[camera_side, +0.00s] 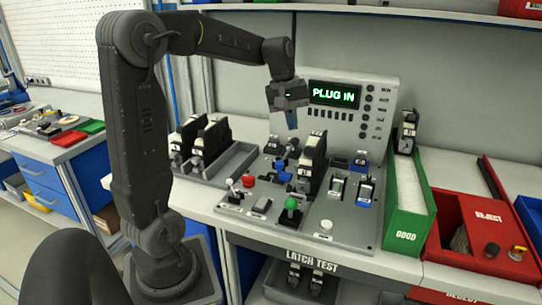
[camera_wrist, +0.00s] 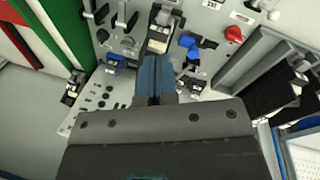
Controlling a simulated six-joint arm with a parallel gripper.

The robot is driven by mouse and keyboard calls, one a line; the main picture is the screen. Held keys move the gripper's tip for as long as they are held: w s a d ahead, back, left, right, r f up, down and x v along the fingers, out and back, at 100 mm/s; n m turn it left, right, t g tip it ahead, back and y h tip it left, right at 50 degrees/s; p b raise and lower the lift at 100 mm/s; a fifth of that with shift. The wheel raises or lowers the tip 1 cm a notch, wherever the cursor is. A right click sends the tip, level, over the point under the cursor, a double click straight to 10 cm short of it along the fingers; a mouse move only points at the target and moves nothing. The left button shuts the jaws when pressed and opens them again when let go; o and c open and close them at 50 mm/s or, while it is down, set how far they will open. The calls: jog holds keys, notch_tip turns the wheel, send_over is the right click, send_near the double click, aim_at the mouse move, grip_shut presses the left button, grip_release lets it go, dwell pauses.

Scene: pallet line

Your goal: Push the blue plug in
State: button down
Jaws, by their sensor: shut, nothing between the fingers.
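My gripper (camera_side: 291,122) is shut and empty, pointing down above the back part of the grey test panel (camera_side: 258,222). Its blue fingers (camera_wrist: 155,72) are together in the wrist view. A blue plug-like part (camera_side: 282,171) sits on the panel below my gripper, left of an upright black-and-white unit (camera_side: 312,163) standing in the panel. In the wrist view the blue part (camera_wrist: 188,42) lies just beyond and right of my fingertips, apart from them. How deep it sits I cannot tell. Other blue parts (camera_side: 360,159) are at the panel's right. The screen (camera_side: 335,94) reads PLUG IN.
A tray of several black-and-white units (camera_side: 240,163) is at the left. A green GOOD bin (camera_side: 406,225) and a red REJECT bin (camera_side: 470,225) stand at the right. Levers, a red knob (camera_side: 248,181) and a green knob (camera_side: 291,204) rise from the panel.

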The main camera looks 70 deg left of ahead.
jog(key=w+a+f+n+h, duration=0.1)
jog(key=a+f+n, duration=0.35)
jog(key=a, duration=0.65)
jog(key=n+h, duration=0.2)
jog(key=n, duration=0.4)
send_near(282, 162)
jog(key=s+a+r, duration=0.1)
jog(key=s+a, duration=0.4)
jog(key=a, duration=0.1)
jog(key=x, duration=0.8)
jog(key=shift+w+f, duration=0.3)
jog(key=shift+f, duration=0.05)
jog(key=d, duration=0.1)
jog(key=w+d, duration=0.1)
jog(key=shift+w+d+f, duration=0.15)
jog(key=shift+w+d, duration=0.15)
jog(key=shift+d, duration=0.1)
jog(key=shift+w+d, duration=0.2)
jog(key=shift+d, duration=0.2)
jog(key=shift+w+d, duration=1.25)
